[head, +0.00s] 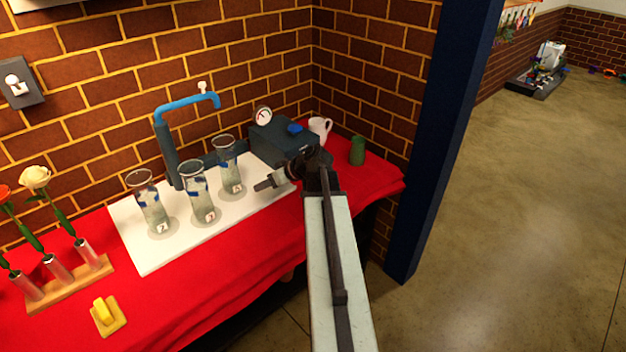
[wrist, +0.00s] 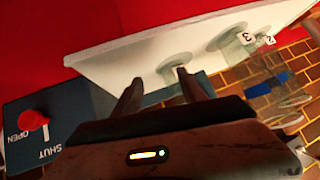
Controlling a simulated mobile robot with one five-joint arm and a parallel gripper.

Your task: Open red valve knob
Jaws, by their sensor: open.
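The red valve knob (wrist: 33,123) shows at the left of the wrist view, on the face of a dark blue box with white OPEN and SHUT lettering beside it. I cannot tell clearly which label the knob points at. In the head view the box (head: 268,147) stands in the corner, and my arm hides the knob. My gripper (wrist: 159,79) is open and empty, its two fingers apart over the white board, to the side of the knob and not touching it. It also shows in the head view (head: 264,184), in front of the box.
Several glass vases (head: 197,196) with number tags stand on the white board (head: 150,255) close to my gripper. A blue pipe (head: 187,103) rises behind them. A white mug (head: 320,127) and a green cup (head: 357,150) stand right of the box on the red cloth (head: 215,300).

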